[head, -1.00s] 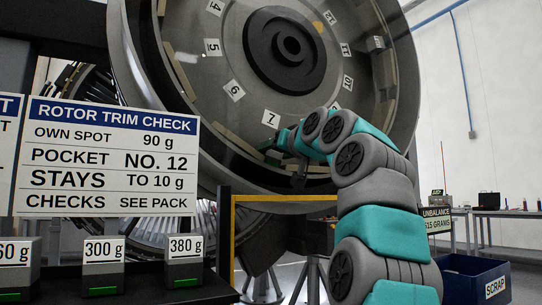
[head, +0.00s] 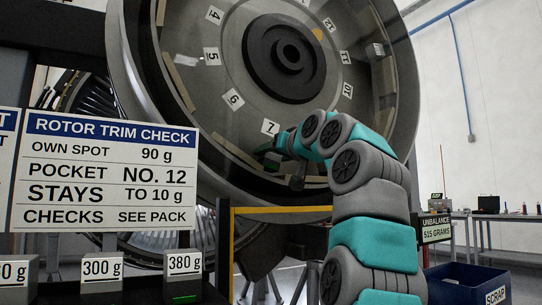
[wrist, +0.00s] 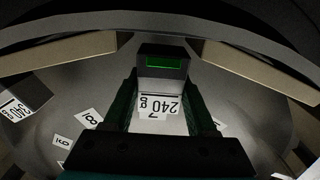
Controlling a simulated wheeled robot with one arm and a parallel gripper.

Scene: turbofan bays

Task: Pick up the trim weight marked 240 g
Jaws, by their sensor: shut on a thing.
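The trim weight marked 240 g (wrist: 162,72) is a dark block with a green lit strip and a white label, upside down in the wrist view. My gripper (wrist: 163,98) is shut on it, with one dark green finger on each side. In the head view my gripper (head: 270,158) is at the lower rim of the rotor (head: 225,110), beside the number 7 card. The weight cannot be made out there. A second block (wrist: 22,98), also labelled 240 g, shows at the left edge of the wrist view.
A yellow rail (head: 280,209) is below the rotor. A blue scrap bin (head: 465,285) is at lower right.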

